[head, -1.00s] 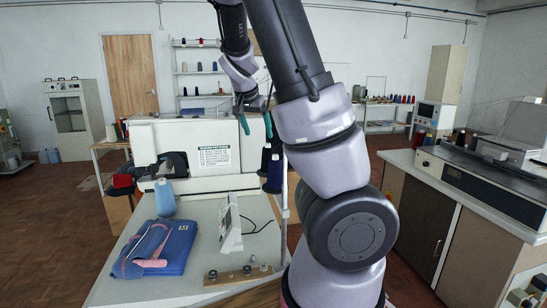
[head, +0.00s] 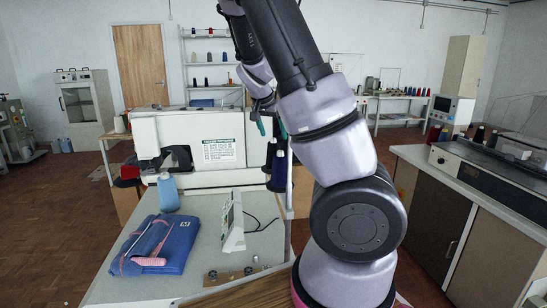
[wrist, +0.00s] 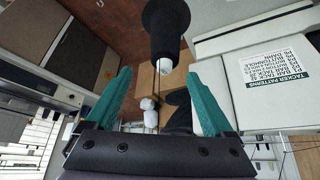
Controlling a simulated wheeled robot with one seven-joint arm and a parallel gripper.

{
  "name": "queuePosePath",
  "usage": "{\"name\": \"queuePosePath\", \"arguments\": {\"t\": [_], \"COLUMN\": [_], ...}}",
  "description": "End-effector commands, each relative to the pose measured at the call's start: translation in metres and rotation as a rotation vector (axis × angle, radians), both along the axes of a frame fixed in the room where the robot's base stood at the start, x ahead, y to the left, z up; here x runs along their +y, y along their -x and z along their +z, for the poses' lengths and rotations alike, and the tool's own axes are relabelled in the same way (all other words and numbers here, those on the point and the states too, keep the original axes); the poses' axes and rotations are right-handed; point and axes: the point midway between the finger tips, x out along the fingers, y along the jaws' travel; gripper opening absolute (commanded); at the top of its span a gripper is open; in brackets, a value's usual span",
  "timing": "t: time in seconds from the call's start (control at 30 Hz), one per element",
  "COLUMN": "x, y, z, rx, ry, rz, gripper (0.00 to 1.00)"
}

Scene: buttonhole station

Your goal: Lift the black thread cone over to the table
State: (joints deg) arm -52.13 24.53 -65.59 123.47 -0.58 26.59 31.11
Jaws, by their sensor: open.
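The black thread cone (wrist: 164,28) shows at the top of the wrist view, its pale tip pointing between my fingers but beyond their ends. In the head view a black cone (head: 271,152) hangs or stands at the machine's right side, partly behind a navy cone (head: 279,170). My gripper (head: 271,127) is just above these cones, its teal fingers spread apart. In the wrist view my gripper (wrist: 157,74) is open with nothing between its fingers. The pale table (head: 205,235) is in front of the machine, left of my arm.
The table bears a light blue cone (head: 168,193), folded blue cloth (head: 175,245), a tilted panel (head: 232,222) and a small wooden strip with knobs (head: 236,273). The white machine (head: 190,140) stands behind. A counter (head: 470,190) is at right. Bare table lies around the cloth.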

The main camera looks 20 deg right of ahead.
Motion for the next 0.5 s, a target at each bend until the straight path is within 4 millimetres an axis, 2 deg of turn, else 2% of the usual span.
{"name": "queuePosePath", "arguments": {"t": [0.3, 0.5], "x": [-0.008, -0.011], "y": [-0.013, -0.018], "z": [-0.036, -0.046], "rx": [0.003, 0.001], "ry": [0.001, 0.000], "rz": [-0.004, 0.000], "gripper": [0.87, 0.87]}}
